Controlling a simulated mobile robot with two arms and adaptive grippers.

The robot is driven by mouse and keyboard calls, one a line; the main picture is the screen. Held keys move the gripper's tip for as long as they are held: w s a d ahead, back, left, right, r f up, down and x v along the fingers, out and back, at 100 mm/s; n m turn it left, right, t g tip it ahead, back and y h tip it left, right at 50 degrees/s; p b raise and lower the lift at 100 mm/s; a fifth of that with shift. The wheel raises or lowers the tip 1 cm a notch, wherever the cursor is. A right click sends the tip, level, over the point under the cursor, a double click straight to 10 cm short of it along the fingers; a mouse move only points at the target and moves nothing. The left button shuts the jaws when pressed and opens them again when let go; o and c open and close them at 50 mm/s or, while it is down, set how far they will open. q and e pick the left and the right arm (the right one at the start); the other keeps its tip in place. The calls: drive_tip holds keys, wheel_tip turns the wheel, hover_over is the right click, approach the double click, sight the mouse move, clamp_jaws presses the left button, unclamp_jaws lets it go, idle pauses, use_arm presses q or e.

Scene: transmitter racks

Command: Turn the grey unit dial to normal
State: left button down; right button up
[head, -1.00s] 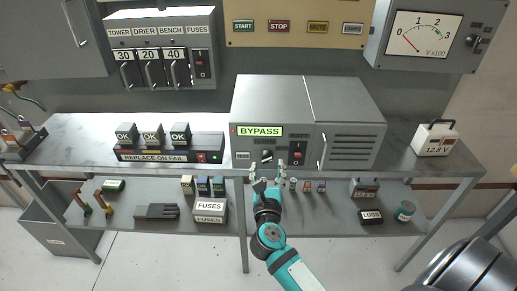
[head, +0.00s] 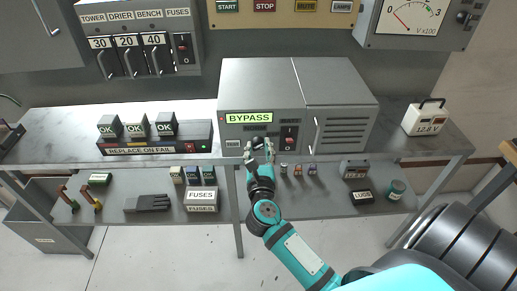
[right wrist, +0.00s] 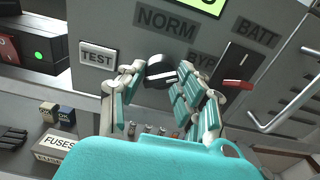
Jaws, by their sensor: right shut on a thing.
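The grey unit (head: 262,92) stands on the bench, and its lit green display (head: 249,117) reads BYPASS. Its dial (right wrist: 160,70) is a dark round knob with a pale line, below the NORM label (right wrist: 167,22) in the right wrist view; a BYP label (right wrist: 202,62) is to its right, partly covered by a finger. My right gripper (head: 259,152) is at the front of the unit, and in the right wrist view its fingers (right wrist: 158,88) are shut on the dial from both sides. They hide part of the dial. My left gripper is not in view.
A red rocker switch (right wrist: 238,84) sits close right of the fingers, and a TEST button (right wrist: 98,57) is at the left. A handle (head: 317,134) stands out on the unit's right door. The lower shelf holds a fuses box (head: 202,195) and several small parts.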

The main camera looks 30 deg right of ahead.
drive_tip(key=shift+r+p, duration=0.1)
drive_tip(key=shift+p, duration=0.25)
drive_tip(key=n+p, duration=0.4)
drive_tip(key=shift+r+n, duration=0.15)
drive_tip(key=shift+n, duration=0.25)
drive_tip(key=n+p, duration=0.3)
drive_tip(key=n, duration=0.1)
drive_tip(key=shift+p, duration=0.35)
drive_tip(key=shift+n+p, duration=0.8)
drive_tip(key=shift+n, duration=0.6)
drive_tip(key=shift+f, duration=0.2)
drive_tip(key=o, duration=1.1)
